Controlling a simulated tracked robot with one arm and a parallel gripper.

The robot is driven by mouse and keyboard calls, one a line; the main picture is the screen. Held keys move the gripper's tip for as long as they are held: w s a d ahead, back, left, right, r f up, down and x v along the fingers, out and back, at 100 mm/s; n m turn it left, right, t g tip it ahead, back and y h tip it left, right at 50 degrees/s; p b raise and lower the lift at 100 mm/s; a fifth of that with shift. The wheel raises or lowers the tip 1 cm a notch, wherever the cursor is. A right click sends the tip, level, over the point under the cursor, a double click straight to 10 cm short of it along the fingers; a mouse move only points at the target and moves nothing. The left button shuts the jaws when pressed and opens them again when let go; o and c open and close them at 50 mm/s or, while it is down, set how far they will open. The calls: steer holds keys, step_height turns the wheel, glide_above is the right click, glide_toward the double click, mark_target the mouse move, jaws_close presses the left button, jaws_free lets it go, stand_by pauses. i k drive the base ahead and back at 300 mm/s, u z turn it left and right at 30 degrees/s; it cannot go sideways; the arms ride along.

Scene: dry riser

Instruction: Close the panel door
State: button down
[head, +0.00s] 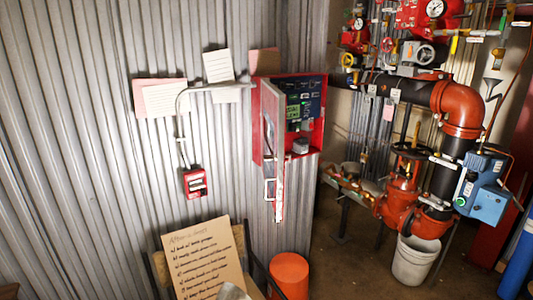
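A red panel box (258,130) hangs on the corrugated metal wall, near the middle of the head view. Its inside shows dark control faces with a green-lit display. The panel door (278,185) stands open and is seen nearly edge-on. It swings out toward me from the box and reaches below the box's lower edge. A pale handle (269,189) shows on the door's left side. The door hides part of the box's left interior. I cannot make out my gripper; a small grey-white shape at the bottom edge is too cut off to identify.
A cardboard sign (205,262) leans on a chair below the panel, beside an orange bucket (289,274). A red call box (194,182) and paper notes (217,66) are on the wall. Red and black pipes with valves (403,185) and a white bucket (413,262) stand right.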

mark_target(273, 102)
steer(key=u, duration=0.05)
steer(key=k, duration=1.15)
steer(key=z, duration=0.8)
steer(key=i, duration=1.6)
steer(key=u, duration=0.65)
steer(key=i, duration=0.7)
steer(key=u, duration=0.5)
